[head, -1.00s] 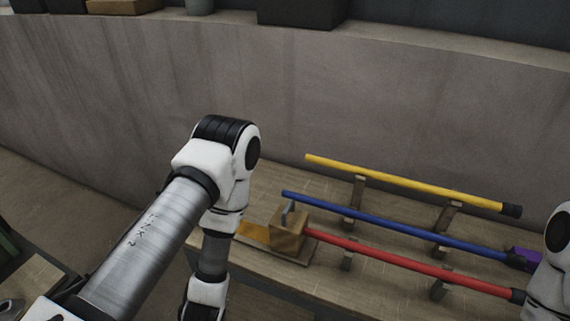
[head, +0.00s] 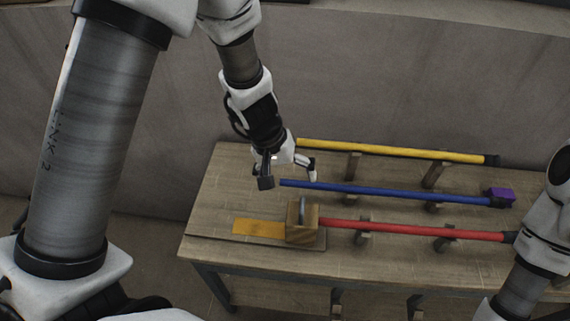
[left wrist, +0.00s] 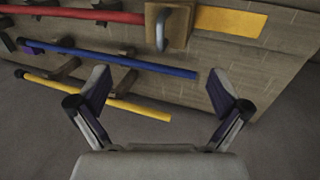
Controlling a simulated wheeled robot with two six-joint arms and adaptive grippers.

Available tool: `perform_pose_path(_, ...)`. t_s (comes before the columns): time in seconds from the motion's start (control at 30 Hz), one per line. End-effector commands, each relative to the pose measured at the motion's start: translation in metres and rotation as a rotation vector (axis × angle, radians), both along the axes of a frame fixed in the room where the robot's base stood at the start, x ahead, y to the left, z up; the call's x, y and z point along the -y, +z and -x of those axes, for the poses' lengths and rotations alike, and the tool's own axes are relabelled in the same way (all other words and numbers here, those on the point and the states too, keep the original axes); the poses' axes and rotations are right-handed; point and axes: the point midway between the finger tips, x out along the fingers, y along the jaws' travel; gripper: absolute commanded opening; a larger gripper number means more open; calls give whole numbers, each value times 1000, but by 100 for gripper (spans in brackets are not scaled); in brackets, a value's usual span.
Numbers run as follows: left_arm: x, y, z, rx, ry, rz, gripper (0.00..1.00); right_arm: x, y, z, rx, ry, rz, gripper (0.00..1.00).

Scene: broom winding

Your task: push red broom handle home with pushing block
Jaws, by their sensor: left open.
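The red broom handle (head: 420,230) lies on wooden rests on the table, its left end at the pushing block. The pushing block (head: 302,222) is a wooden block with a grey upright handle, at the right end of an orange strip (head: 258,228). In the left wrist view the block (left wrist: 167,24) and the red handle (left wrist: 80,14) show at the top. My left gripper (head: 290,178) is open and empty, above the table behind the block, near the blue handle's left end. My right arm enters at the right edge; its gripper is out of view.
A blue handle (head: 400,191) and a yellow handle (head: 390,149) lie behind the red one on rests. A purple block (head: 500,194) sits at the blue handle's right end. The table's (head: 225,190) left part is mostly bare. A grey wall stands behind.

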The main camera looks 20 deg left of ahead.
Motion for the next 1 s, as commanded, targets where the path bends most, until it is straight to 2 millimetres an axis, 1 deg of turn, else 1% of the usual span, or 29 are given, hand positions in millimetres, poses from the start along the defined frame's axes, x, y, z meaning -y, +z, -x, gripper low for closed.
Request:
perform_pose_path(0.17, 3, -18, -1, -1, 0, -2, 100, 0, -16, 0, -1, -1, 0, 0)
perform_pose_path(0.4, 13, -52, -3, -2, -2, -1, 100, 0, -41, 0, -1, 1, 0, 0)
perform_pose_path(0.57, 19, -74, -5, -2, -2, -1, 100, 0, -56, 0, -1, 0, 0, 0)
perform_pose_path(0.7, 24, -94, -7, -1, 0, -2, 100, 0, -78, 0, -1, 0, 0, 0)
perform_pose_path(0.83, 29, -108, -8, -2, -2, -1, 100, 0, -95, 0, -1, 0, 0, 0)
perform_pose_path(1.0, 32, -117, -9, -1, 0, -2, 100, 0, -106, 0, -1, 0, 0, 0)
